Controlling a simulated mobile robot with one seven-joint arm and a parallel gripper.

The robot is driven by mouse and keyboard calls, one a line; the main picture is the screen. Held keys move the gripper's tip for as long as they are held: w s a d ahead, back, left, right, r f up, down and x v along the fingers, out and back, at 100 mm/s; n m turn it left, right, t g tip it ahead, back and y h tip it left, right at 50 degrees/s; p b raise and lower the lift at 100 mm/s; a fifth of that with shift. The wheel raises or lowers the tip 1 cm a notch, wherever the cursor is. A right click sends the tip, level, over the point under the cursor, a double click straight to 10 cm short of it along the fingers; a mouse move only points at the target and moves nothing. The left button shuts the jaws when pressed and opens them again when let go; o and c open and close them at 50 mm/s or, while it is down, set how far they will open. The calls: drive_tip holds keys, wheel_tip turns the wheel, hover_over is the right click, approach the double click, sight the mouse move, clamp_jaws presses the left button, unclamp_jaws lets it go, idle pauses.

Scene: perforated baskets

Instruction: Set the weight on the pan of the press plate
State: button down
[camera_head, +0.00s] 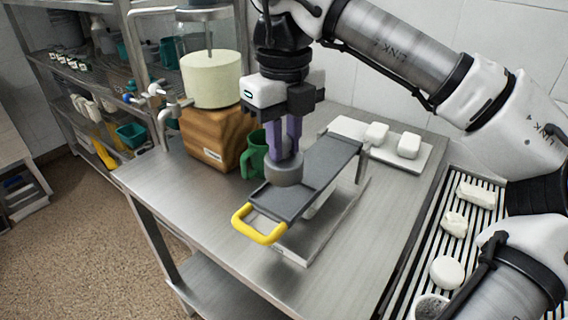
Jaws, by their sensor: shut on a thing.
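The press plate (324,165) is a dark grey lever plate with a yellow handle (259,226), on a metal base on the steel table. Its pan (283,199) is the shallow rimmed part at the near end, by the yellow handle. The weight (284,174) is a grey round piece. My gripper (287,152) points straight down with its purple fingers shut on the top of the weight. The weight is over the pan's far part; whether it touches the pan or hangs just above it I cannot tell.
A green mug (254,154) stands close left of the weight. A wooden block (215,137) carries a pale cheese wheel (211,79) under a press. A white board (402,153) with white pieces lies behind right. A slatted rack (420,250) is at right. The table's front is clear.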

sight(284, 157)
drive_tip(key=shift+f, duration=2.25)
drive_tip(key=shift+f, duration=0.15)
drive_tip(key=c, duration=1.3)
unclamp_jaws()
drive_tip(key=shift+o, duration=0.2)
wheel_tip(284, 157, up, 12)
drive_tip(key=shift+r, duration=0.15)
